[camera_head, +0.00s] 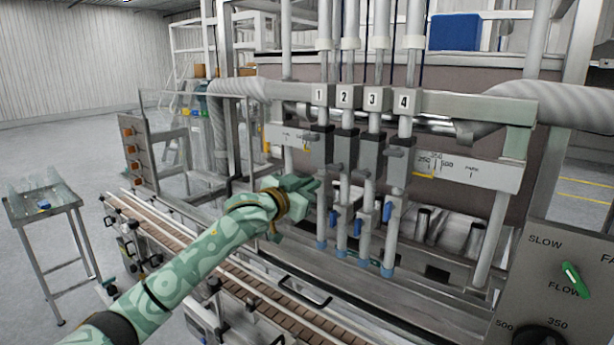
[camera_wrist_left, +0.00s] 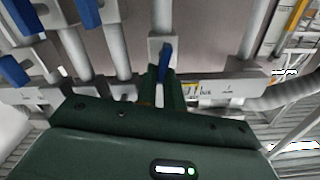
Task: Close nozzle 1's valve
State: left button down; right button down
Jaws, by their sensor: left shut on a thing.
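Nozzle 1 (camera_head: 321,222) is the leftmost of the numbered nozzles in the head view, under the label plate 1 (camera_head: 319,97). My left gripper (camera_head: 308,186) is at its upper part, and its fingers hide the valve from the head. In the left wrist view, my left gripper (camera_wrist_left: 165,88) is shut on nozzle 1's blue valve handle (camera_wrist_left: 165,58). The handle sticks out past the fingertips, roughly in line with the pipe (camera_wrist_left: 162,14). My right gripper is in neither view.
Blue handles of the other nozzles, such as nozzle 4's (camera_head: 387,212), hang close to the right of my gripper. The conveyor (camera_head: 265,305) runs below my left arm. A control panel (camera_head: 560,275) stands at the right, and a small side table (camera_head: 45,208) at the far left.

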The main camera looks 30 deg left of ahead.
pick_arm(q)
jog(key=m+p, duration=0.4)
jog(key=m, duration=0.1)
jog(key=d+m+p, duration=0.1)
jog(key=m+p, duration=0.1)
jog(key=m, duration=0.1)
jog(key=shift+f, duration=0.25)
jog(key=m, duration=0.2)
jog(key=m+p, duration=0.1)
jog(key=shift+d+f+m, duration=0.1)
jog(key=shift+f+m, duration=0.2)
jog(key=shift+m, duration=0.1)
jog(key=shift+f+m+p, duration=0.15)
jog(key=shift+m+p, duration=0.15)
jog(key=shift+m, duration=0.45)
jog(key=shift+f+m+p, duration=0.15)
jog(key=shift+m+p, duration=0.1)
jog(key=shift+m, duration=0.5)
jog(key=shift+f, duration=0.1)
jog(key=c, duration=1.5)
grip_release()
